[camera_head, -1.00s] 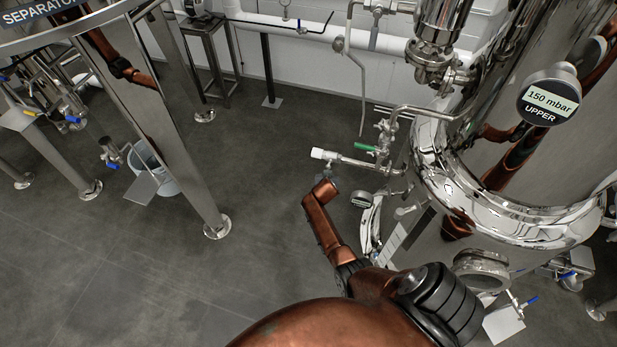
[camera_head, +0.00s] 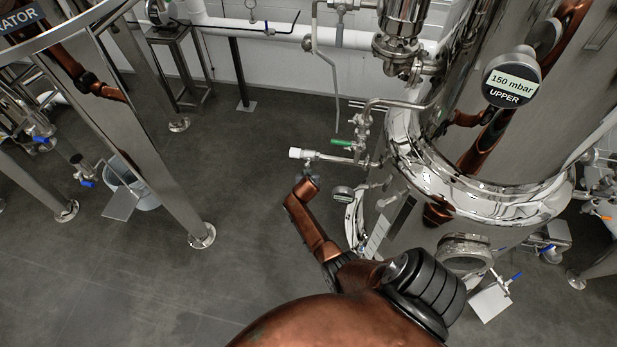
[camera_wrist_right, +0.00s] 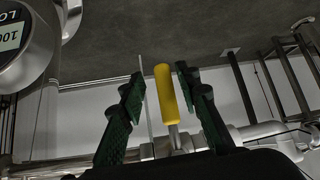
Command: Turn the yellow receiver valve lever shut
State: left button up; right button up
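The yellow lever (camera_wrist_right: 167,95) shows in the right wrist view, pointing up the picture from a metal valve stem. My right gripper (camera_wrist_right: 160,77) is open, with one dark green finger on each side of the lever. Gaps show between the lever and both fingers; I see no contact. In the head view, my copper arm reaches toward the pipework beside the large steel tank (camera_head: 480,150). Its wrist hides the gripper, and I cannot make out the yellow lever there. My left gripper is not in view.
A round gauge (camera_wrist_right: 22,45) stands close on the left in the wrist view. In the head view, a green-handled valve (camera_head: 342,142) and a white-capped pipe (camera_head: 300,153) are near the arm's end. Open floor (camera_head: 235,230) lies to the left.

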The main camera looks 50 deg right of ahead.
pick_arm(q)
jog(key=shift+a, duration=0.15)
pick_arm(e)
jog(key=shift+a, duration=0.1)
jog(key=v, duration=1.2)
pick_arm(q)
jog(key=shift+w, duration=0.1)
